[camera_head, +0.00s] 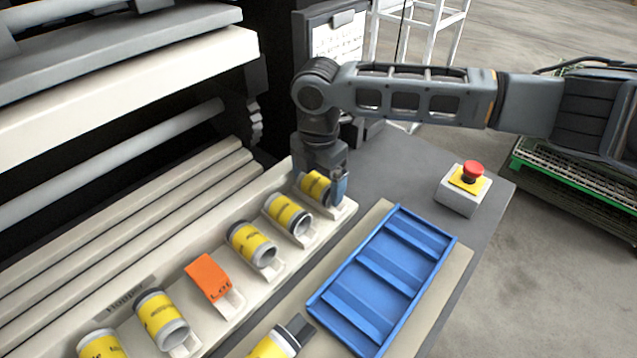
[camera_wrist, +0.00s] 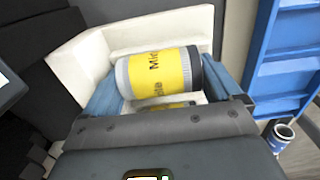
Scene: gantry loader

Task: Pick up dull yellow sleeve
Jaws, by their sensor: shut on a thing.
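The yellow sleeve (camera_head: 314,186) is at the far right end of the row in the cream hopper rack (camera_head: 343,209). In the wrist view the same sleeve (camera_wrist: 158,72) lies on its side, a yellow band with dark lettering between a grey end and a black end. My gripper (camera_head: 334,184) reaches down over it. In the wrist view the blue fingers of my gripper (camera_wrist: 168,86) stand at both ends of the sleeve, shut on it. The sleeve is still within its rack slot; I cannot tell whether it is clear of the slot floor.
Several similar yellow sleeves (camera_head: 251,244) lie along the rack, with an orange block (camera_head: 208,277) among them. A blue divided tray (camera_head: 447,250) sits in front, empty. A red emergency button on a box (camera_head: 464,190) stands at the right. Machine rollers are behind the rack.

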